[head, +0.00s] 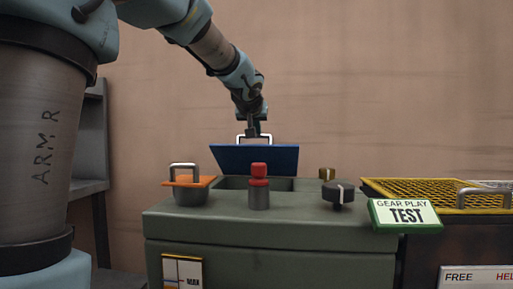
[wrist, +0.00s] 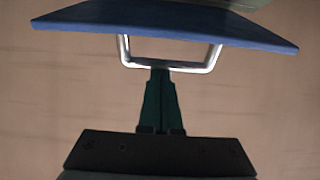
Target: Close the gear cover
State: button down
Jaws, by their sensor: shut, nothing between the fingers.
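The gear cover looks to be the blue lid (head: 255,159), raised and tilted at the back of an opening (head: 232,183) in the green cabinet top. It also shows in the wrist view (wrist: 165,22). A silver U-shaped handle (wrist: 207,62) stands out from the lid. My gripper (head: 252,133) is above the lid at this handle. In the wrist view its dark green fingers (wrist: 160,73) are shut, with their tips at the handle's crossbar. I cannot tell whether they touch it. Nothing is held.
A shelf (head: 92,160) stands left.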

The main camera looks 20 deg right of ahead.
jog(key=f+b, duration=0.1)
jog(key=b, duration=0.1)
jog(key=s+f+b, duration=0.1)
jog(key=b, duration=0.1)
jog(key=shift+s+a+t, duration=0.2)
jog(key=shift+a+t, duration=0.15)
jog(key=shift+t, duration=0.05)
jog(key=b, duration=0.1)
jog(key=s+f+b, duration=0.1)
jog(key=b, duration=0.1)
jog(key=shift+s+a+f, duration=0.1)
jog(key=shift+s+a, duration=0.1)
jog(key=shift+a, duration=0.15)
jog(key=shift+s+b, duration=0.1)
jog(key=shift+b, duration=0.2)
